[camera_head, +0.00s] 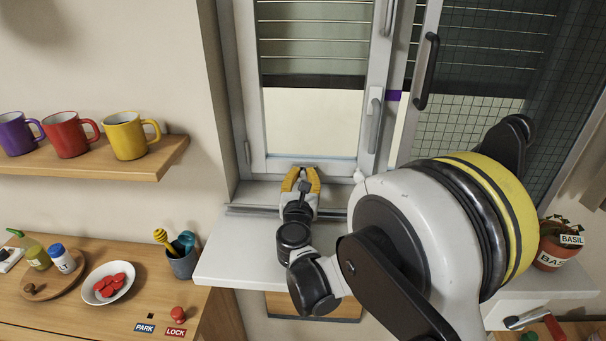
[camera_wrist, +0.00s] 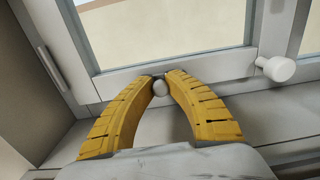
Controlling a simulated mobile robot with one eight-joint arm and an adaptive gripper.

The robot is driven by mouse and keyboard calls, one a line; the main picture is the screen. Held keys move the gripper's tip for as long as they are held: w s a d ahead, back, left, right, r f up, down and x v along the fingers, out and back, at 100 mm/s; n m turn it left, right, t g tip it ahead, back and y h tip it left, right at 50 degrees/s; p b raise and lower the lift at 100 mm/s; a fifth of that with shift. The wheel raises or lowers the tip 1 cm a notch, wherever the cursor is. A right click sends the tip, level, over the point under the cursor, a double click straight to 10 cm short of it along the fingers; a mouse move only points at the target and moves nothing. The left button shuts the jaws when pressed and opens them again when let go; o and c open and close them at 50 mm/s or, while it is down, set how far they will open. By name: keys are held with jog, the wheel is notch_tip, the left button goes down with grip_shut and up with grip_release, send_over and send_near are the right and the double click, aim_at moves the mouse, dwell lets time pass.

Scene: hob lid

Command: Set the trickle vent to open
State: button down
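The window (camera_head: 314,120) has a pale frame, and its bottom rail (camera_wrist: 120,84) runs behind my gripper. My gripper (camera_head: 302,172) has yellow ribbed fingers and is at the foot of the window, above the white sill. In the wrist view, my fingertips (camera_wrist: 161,78) close around a small grey round knob (camera_wrist: 160,88) and appear to touch it on both sides. The knob is in front of the bottom rail. I cannot tell any vent slot or open/shut marking; my gripper hides part of that area.
A white peg-like knob (camera_wrist: 278,68) sticks out to the right, also visible in the head view (camera_head: 358,176). A window handle (camera_head: 374,120) is on the right stile. A mug shelf (camera_head: 100,158) is at left. A basil pot (camera_head: 552,246) stands at right.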

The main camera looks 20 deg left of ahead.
aim_at(286, 167)
jog(key=a, duration=0.2)
jog(key=s+a, duration=0.1)
jog(key=a, duration=0.2)
jog(key=c, duration=1.3)
grip_release()
jog(key=shift+s, duration=0.2)
jog(key=shift+c, duration=0.2)
jog(key=shift+w, duration=0.1)
jog(key=v, duration=1.2)
